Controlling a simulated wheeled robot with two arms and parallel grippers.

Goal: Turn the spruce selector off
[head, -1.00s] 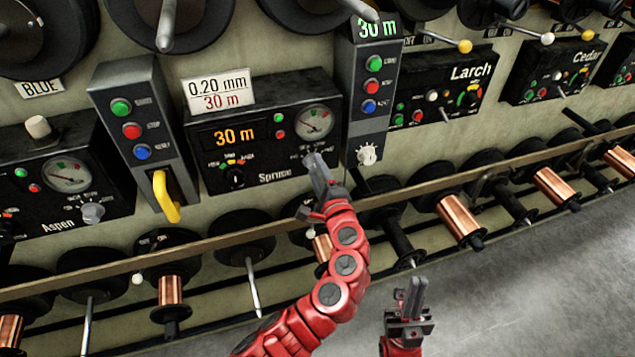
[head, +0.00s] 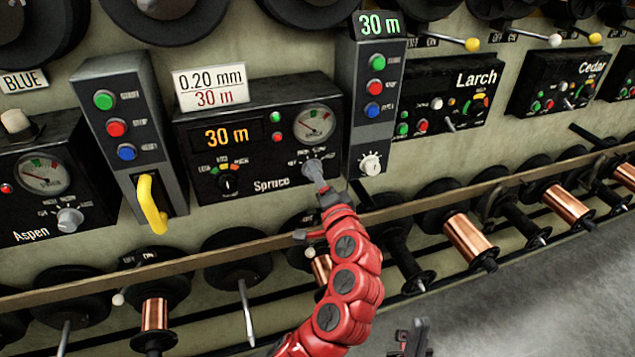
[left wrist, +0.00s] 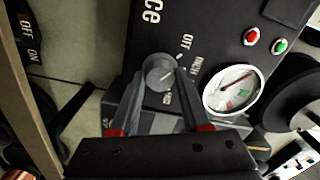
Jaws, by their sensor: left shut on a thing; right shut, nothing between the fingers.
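The black Spruce panel (head: 262,168) is in the middle of the head view, with a lit 30 m display and a dial gauge. Its grey selector knob (head: 313,166) sits at the lower right, below the gauge. In the left wrist view the knob (left wrist: 160,72) lies between my two grey fingers, with OFF and other position labels around it. My left gripper (head: 320,182) is shut on this knob. The exact pointer direction is hard to read. My right gripper (head: 416,336) is shut and empty at the bottom edge, away from the panel.
A grey button column (head: 375,130) stands just right of the panel, with a small white knob. Another column (head: 125,120) with a yellow handle (head: 152,205) stands left. A wooden rail (head: 230,247) runs below, with spools under it. Open floor lies at lower right.

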